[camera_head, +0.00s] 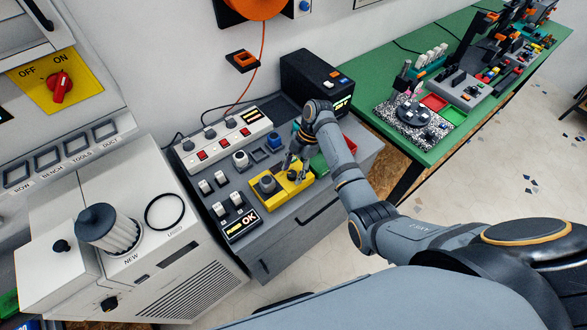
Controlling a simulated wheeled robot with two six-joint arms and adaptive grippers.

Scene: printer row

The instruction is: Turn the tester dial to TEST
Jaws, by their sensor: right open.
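A yellow box (281,190) sits on the grey bench top and looks like the tester. A dark round dial (267,184) stands on its left part. The dial's pointer and any TEST marking are too small to read. My right gripper (291,172) is open and points down over the right part of the yellow box, to the right of the dial. It appears empty, and I cannot tell whether its fingertips touch the box. The fingers hide some of the box's right part. My left gripper is out of view.
A white power strip (223,141) and a grey knob (240,159) lie behind the box. A dark panel reading OK (240,218) is at its left front. A black device (317,84) stands behind. A white cabinet with a filter (108,229) is at left; a green table (460,135) at right.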

